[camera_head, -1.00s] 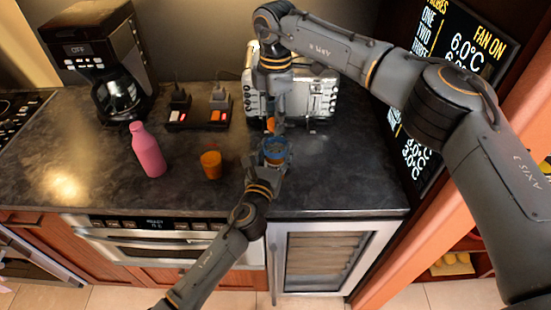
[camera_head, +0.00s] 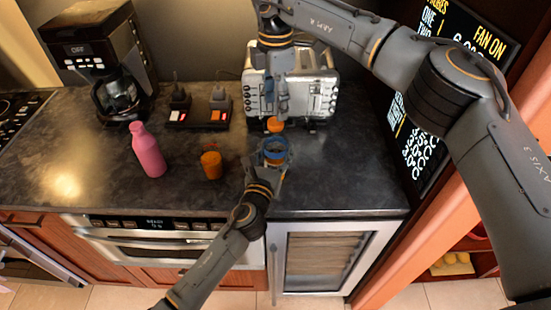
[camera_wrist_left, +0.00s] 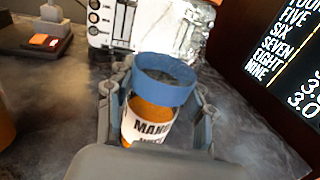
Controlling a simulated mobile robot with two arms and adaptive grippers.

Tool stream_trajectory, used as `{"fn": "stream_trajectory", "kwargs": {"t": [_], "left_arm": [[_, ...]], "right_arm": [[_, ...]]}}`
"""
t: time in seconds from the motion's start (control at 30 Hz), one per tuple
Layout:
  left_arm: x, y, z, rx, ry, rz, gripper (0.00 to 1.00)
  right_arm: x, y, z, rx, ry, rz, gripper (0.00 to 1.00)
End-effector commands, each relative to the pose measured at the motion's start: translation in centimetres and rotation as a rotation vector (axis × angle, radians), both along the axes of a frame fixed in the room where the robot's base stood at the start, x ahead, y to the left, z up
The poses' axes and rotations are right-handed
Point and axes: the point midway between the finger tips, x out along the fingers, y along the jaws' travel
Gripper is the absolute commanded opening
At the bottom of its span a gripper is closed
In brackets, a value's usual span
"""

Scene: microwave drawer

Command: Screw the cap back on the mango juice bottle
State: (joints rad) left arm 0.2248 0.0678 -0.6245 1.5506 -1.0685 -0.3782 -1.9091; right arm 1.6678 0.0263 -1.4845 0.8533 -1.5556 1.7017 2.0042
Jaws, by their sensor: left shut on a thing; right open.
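The mango juice bottle (camera_head: 274,161) is orange with a white label. It stands between the fingers of my left gripper (camera_head: 272,167), which is shut on it; the bottle (camera_wrist_left: 150,120) also shows between the fingers in the left wrist view. A blue ring-shaped cap (camera_wrist_left: 164,77) sits around the bottle's top, roughly level with it. My right gripper (camera_head: 282,110) is open, above and behind the bottle, apart from the blue cap.
A small orange object (camera_head: 275,125) shows behind the bottle, below my right gripper. An orange jar (camera_head: 211,165) and a pink bottle (camera_head: 148,150) stand to the left. A silver toaster (camera_head: 325,91) stands behind. The counter right of the bottle is clear.

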Motion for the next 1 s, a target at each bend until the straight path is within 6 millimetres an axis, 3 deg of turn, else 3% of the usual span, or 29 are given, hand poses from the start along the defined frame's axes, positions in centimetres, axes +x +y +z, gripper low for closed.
{"fn": "stream_trajectory", "kwargs": {"t": [0.2, 0.37, 1.0], "left_arm": [[0.0, 0.0, -0.1, 0.0, 0.001, 0.0, 0.0], [0.0, 0.0, -0.1, 0.0, 0.001, 0.0, 0.0], [0.0, 0.0, -0.1, 0.0, 0.001, 0.0, 0.0]], "right_arm": [[0.0, 0.0, 0.0, 0.0, 0.0, 0.029, 0.53], [0.0, 0.0, 0.3, -0.001, 0.0, 0.209, 0.53], [0.0, 0.0, 2.4, -0.002, 0.001, 1.58, 0.53]]}}
